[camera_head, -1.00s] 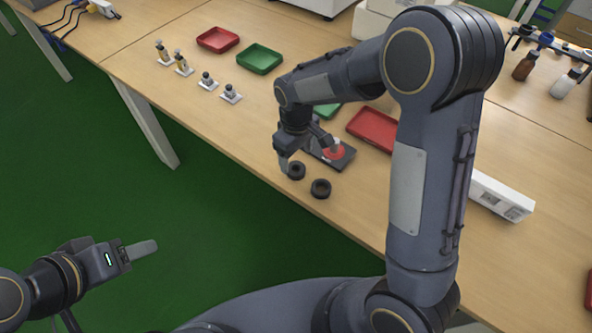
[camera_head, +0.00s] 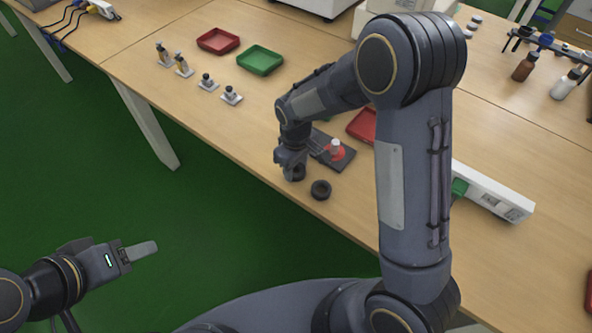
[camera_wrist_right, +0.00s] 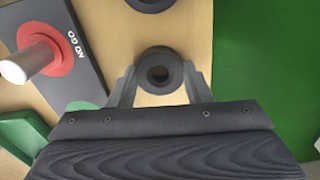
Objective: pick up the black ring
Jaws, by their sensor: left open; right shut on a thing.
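Two black rings are in the head view. One black ring (camera_head: 297,173) is between the fingers of my right gripper (camera_head: 290,168), which is shut on it at table height near the front edge. In the right wrist view this ring (camera_wrist_right: 160,70) sits between the two fingertips of the right gripper (camera_wrist_right: 158,82), its hole facing the camera. The other black ring (camera_head: 320,190) lies on the table just to the right; only part of it (camera_wrist_right: 152,3) shows at the wrist view's top edge. My left gripper (camera_head: 140,252) is open and empty, off the table over the green floor.
A dark plate (camera_head: 330,152) with a red disc and white peg stands close behind the right gripper. Red (camera_head: 218,41) and green (camera_head: 260,60) trays and several small fittings (camera_head: 208,82) stand further left. The table's front edge is close to the rings.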

